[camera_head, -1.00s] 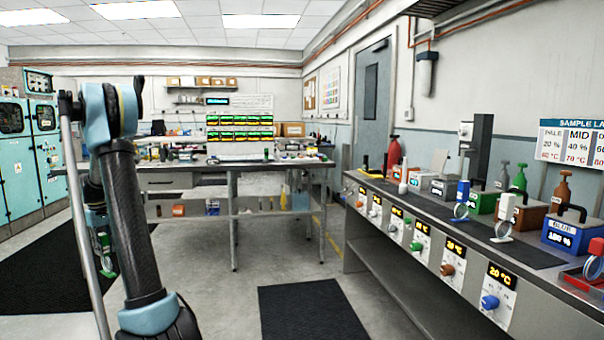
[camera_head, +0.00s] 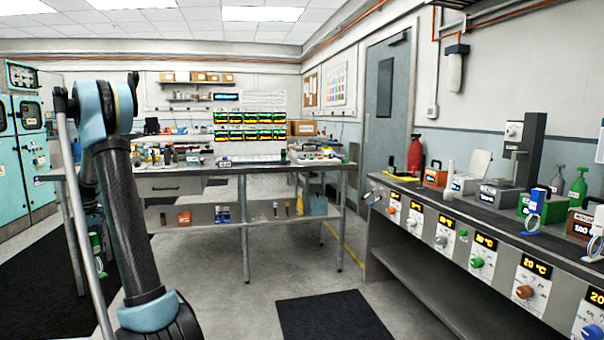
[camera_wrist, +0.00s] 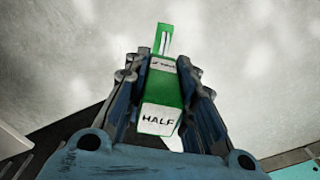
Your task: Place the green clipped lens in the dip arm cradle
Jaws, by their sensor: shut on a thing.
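My gripper (camera_wrist: 163,100) is shut on the green clipped lens (camera_wrist: 160,118). In the wrist view its body shows a white label reading HALF, with a narrow clip end pointing up between and beyond the fingers. The lens itself cannot be made out. A tall dark grey post (camera_head: 528,150) with a white dial box stands on the right counter. I cannot tell whether the dip arm cradle is there.
The right counter (camera_head: 450,205) carries bath boxes, bottles and a blue clip with a ring (camera_head: 536,203); dials line its front. A workbench (camera_head: 270,168) stands ahead. A dark mat (camera_head: 333,316) lies on the floor, with open floor around it. Teal cabinets (camera_head: 22,165) stand at left.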

